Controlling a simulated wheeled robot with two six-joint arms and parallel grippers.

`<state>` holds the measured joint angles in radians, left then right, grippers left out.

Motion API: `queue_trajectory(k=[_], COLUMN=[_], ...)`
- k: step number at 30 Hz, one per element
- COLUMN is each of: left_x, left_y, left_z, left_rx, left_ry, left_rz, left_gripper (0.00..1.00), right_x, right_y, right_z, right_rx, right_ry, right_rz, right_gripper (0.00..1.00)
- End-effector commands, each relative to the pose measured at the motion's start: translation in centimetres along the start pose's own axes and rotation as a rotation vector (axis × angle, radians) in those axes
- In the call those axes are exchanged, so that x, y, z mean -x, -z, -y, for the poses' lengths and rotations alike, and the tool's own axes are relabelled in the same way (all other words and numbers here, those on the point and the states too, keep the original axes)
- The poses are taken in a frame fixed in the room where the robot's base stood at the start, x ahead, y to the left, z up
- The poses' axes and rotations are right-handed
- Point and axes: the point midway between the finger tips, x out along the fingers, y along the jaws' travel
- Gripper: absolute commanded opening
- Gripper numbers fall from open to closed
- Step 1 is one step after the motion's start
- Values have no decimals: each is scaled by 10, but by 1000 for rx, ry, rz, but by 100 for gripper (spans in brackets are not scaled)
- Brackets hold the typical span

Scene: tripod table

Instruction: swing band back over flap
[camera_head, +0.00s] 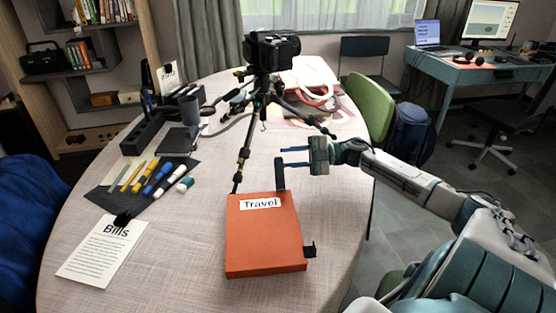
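An orange box or folder (262,242) labelled "Travel" (260,203) lies on the table, its top face closed. A dark band (280,175) stands upright at its far edge, right of the label. A small black tab (310,250) sticks out at its right edge, near the front corner. My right gripper (283,157) comes in from the right above the far edge of the box. Its two fingers point left and stand apart, at the upper end of the band. I cannot tell whether the band is between the fingers or touches one. My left gripper is not in view.
A camera on a tripod (264,85) stands behind the box, one leg reaching close to its far left corner. Pens and markers lie on a dark mat (112,188) at left, beside a "Bills" sheet (98,255). The table right of the box is clear.

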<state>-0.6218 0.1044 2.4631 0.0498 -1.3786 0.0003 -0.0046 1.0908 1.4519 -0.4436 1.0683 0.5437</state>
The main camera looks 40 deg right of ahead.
Motion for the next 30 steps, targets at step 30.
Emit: queue_trajectory(k=[30], left_x=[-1], left_y=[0], left_z=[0], left_rx=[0], left_ry=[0], left_rz=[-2], left_gripper=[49], right_x=[-37], right_y=[0], right_z=[0], right_rx=[4], right_ry=[1], right_rz=[1], right_gripper=[0])
